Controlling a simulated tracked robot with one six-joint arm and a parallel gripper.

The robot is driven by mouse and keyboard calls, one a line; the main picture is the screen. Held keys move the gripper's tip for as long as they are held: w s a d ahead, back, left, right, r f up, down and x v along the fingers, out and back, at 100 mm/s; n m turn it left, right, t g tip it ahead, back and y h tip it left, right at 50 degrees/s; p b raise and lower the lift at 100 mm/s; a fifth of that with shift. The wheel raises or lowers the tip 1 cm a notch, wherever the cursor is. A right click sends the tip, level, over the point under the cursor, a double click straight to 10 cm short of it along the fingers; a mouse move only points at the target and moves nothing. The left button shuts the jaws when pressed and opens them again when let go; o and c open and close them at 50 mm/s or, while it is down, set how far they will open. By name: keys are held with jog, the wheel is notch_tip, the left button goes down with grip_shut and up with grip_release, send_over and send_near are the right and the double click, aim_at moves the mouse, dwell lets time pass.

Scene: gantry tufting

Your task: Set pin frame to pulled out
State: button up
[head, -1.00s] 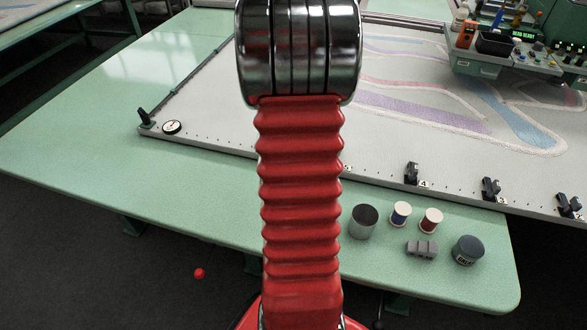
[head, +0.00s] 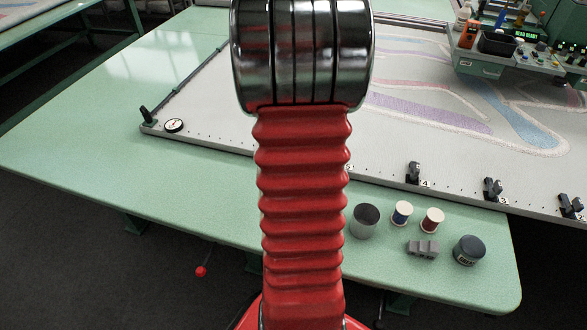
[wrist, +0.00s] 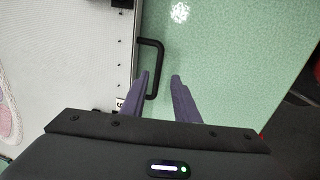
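The pin frame (head: 215,118) is a pale grey bordered board lying on the green table. Its edge carries small pins and black clips. In the wrist view, the frame edge (wrist: 123,55) runs down the left, with a black bar handle (wrist: 160,60) sticking out over the green table. My gripper (wrist: 160,76) is open, with two purple-grey fingers. In the picture the handle's bar lies between the fingertips, with the left finger over the gap beside the frame. I cannot tell whether they touch or how far below the handle is. My arm hides this handle in the head view.
On the green table (head: 75,135), a grey can (head: 364,222), two thread spools (head: 402,212), a grey block (head: 423,249) and a dark jar (head: 468,251) stand near the front right. A control box (head: 490,64) stands at the back right. The table's left side is clear.

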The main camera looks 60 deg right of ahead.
notch_tip(320, 180, up, 10)
jog(key=a, duration=0.2)
jog(key=shift+s, duration=0.25)
jog(key=shift+m, duration=0.3)
dwell(0.4)
jog(key=w+a+r+m+t+y, duration=0.1)
jog(key=a+r, duration=0.4)
jog(key=a, duration=1.4)
jog(key=w+a+r+m+t+y, duration=0.1)
jog(key=a+r+t, duration=0.3)
jog(key=a, duration=1.6)
jog(key=shift+w+r, duration=0.2)
jog(key=shift+r, duration=0.2)
